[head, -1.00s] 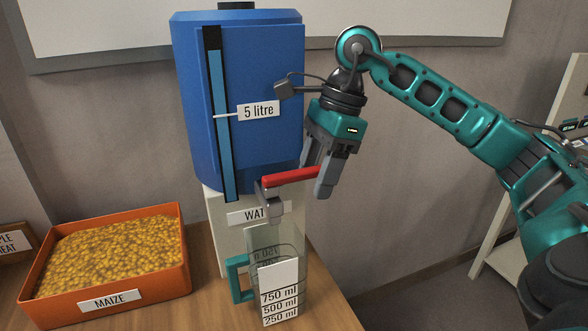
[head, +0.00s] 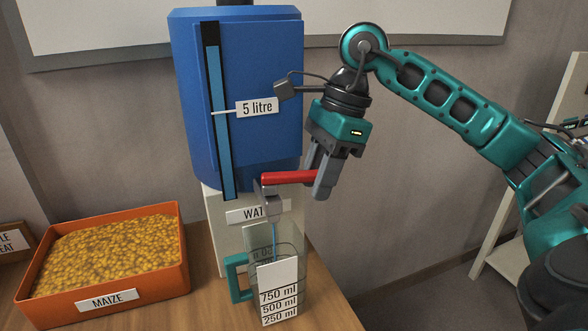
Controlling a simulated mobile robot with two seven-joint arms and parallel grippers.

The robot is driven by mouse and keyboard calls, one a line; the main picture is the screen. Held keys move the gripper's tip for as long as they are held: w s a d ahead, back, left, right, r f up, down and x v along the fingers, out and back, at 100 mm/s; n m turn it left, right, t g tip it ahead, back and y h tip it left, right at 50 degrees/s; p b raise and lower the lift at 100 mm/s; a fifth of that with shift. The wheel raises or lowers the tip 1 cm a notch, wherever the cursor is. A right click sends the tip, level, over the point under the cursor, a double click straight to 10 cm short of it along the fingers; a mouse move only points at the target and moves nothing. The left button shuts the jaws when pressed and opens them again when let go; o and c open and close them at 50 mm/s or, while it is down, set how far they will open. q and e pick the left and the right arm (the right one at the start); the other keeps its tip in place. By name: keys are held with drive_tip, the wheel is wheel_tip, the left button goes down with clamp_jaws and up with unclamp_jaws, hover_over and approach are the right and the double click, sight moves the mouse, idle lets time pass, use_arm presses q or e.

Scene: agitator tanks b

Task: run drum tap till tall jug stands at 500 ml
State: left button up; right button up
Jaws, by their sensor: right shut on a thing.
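The blue drum (head: 235,85) stands on a white stand marked WAT, with a sight strip and a 5 litre label on its front. Its tap (head: 270,203) has a red lever (head: 290,177) pointing right. My right gripper (head: 322,190) is shut on the outer end of this lever. A thin blue stream (head: 274,235) runs from the spout into the clear tall jug (head: 291,250) below. The jug has a teal handle and marks for 750, 500 and 250 ml. Its white label hides much of the inside, and I cannot make out the water level. My left gripper is not in view.
An orange tray of maize (head: 182,268) stands left of the jug on the wooden table (head: 210,300). Part of another labelled box (head: 12,243) shows at the left edge. The table's right edge is close beside the jug.

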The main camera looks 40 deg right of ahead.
drive_tip(key=shift+o, duration=1.3)
drive_tip(key=shift+s+a+f+b, duration=0.1)
drive_tip(key=shift+s+a+b, duration=0.25)
drive_tip(key=shift+s+a, duration=0.9)
drive_tip(key=shift+s, duration=0.1)
drive_tip(key=shift+d+r, duration=0.15)
drive_tip(key=shift+r, duration=0.05)
idle(4.7)
drive_tip(key=shift+w+d+r+p, duration=0.15)
drive_tip(key=shift+w+d+p, duration=0.15)
drive_tip(key=shift+w, duration=0.25)
drive_tip(key=shift+c, duration=0.2)
drive_tip(key=w+d, duration=0.1)
drive_tip(key=w+d+p, duration=0.1)
drive_tip(key=shift+w+d, duration=0.15)
drive_tip(key=shift+w, duration=0.2)
drive_tip(key=c, duration=0.3)
drive_tip(key=shift+w+d, duration=0.15)
drive_tip(key=shift+w, duration=0.15)
drive_tip(key=shift+c, duration=0.2)
drive_tip(key=shift+w+p, duration=0.3)
drive_tip(key=shift+w, duration=0.05)
